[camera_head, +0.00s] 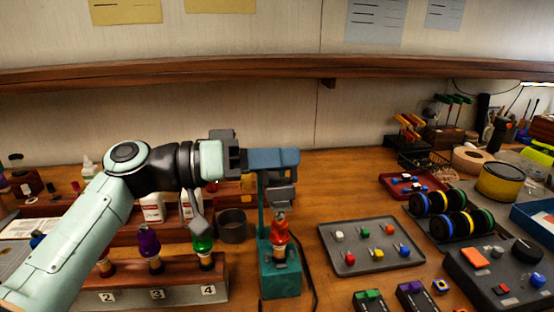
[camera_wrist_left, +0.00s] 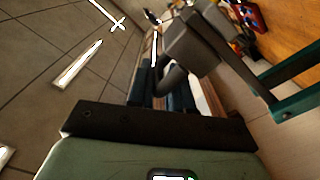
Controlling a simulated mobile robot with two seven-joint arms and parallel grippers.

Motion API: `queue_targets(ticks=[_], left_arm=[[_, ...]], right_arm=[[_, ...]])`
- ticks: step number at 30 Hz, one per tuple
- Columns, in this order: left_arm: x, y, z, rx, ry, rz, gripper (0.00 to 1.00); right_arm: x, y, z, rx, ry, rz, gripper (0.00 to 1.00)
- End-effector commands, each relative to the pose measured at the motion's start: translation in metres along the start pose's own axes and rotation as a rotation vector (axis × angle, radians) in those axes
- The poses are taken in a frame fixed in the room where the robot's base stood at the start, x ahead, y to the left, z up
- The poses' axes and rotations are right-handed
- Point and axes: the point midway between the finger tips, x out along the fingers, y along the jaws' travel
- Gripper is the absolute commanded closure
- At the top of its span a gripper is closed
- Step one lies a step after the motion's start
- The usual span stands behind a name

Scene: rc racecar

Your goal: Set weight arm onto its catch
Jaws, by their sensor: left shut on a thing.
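The teal stand (camera_head: 281,279) stands at the middle of the bench, with a thin upright post. The weight arm's grey weight block (camera_head: 281,194) is beside the post, above a red-orange-topped bottle (camera_head: 279,228). In the left wrist view, the grey weight block (camera_wrist_left: 190,45) sits on a dark bar reaching to the teal frame (camera_wrist_left: 295,105). My left gripper (camera_head: 290,160) comes in from the left with its blue-grey fingers just over the block. It is shut on the weight arm near a curved dark part; the exact contact is partly hidden. I cannot make out the catch. My right gripper is out of view.
A numbered wooden rack (camera_head: 180,272) with coloured-topped bottles stands below my left arm. A dark cup (camera_head: 232,226) is left of the stand. A grey tray (camera_head: 345,262) of coloured pieces lies to the right. A wooden shelf (camera_head: 400,70) spans the wall behind.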

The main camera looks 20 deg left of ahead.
Motion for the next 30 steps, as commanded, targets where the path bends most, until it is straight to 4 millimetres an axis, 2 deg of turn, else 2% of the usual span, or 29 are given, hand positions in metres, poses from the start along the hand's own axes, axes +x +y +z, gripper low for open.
queue_targets(ticks=[1, 14, 15, 16, 30], left_arm=[[0.0002, 0.0058, 0.0005, 0.002, -0.002, 0.015, 1.00], [0.0015, 0.0043, 0.0027, -0.002, -0.007, 0.015, 1.00], [0.0015, 0.0042, 0.0028, -0.002, -0.008, 0.015, 0.74], [0.0015, 0.0041, 0.0030, -0.002, -0.008, 0.015, 0.64], [0.0009, 0.0005, 0.0021, -0.002, -0.004, 0.006, 0.62]], right_arm=[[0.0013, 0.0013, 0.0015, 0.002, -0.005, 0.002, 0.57], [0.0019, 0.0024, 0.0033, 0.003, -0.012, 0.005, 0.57], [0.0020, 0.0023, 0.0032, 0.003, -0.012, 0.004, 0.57], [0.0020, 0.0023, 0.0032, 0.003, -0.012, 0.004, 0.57], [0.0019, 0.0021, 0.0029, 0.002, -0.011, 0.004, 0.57]])
